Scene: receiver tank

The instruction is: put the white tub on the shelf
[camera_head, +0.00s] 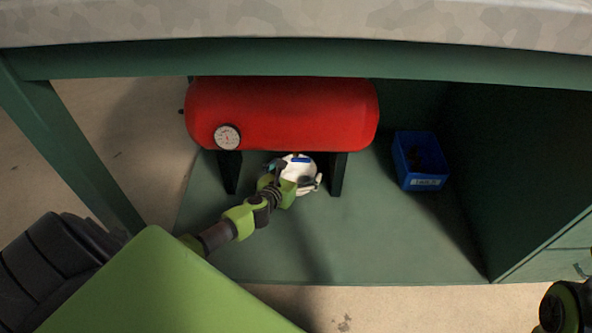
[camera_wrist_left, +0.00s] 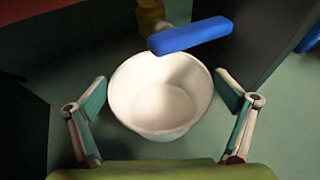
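The white tub (camera_head: 297,173) is under the red tank, between its dark legs, and partly hidden by my left gripper. In the left wrist view the tub (camera_wrist_left: 160,108) is round, open-topped and looks empty. My left gripper (camera_wrist_left: 162,95) is open, with one finger on each side of the tub. A narrow gap shows between each finger and the tub's wall. The shelf (camera_head: 390,240) is probably the green board below the tank. My right gripper is not in view; only part of an arm shows at the lower right of the head view.
A blue valve handle (camera_wrist_left: 190,36) on a brass valve (camera_wrist_left: 151,17) juts over the tub's far rim. The red tank (camera_head: 285,113) with a gauge is close above. A blue bin (camera_head: 420,160) stands to the right. The board's front right is clear.

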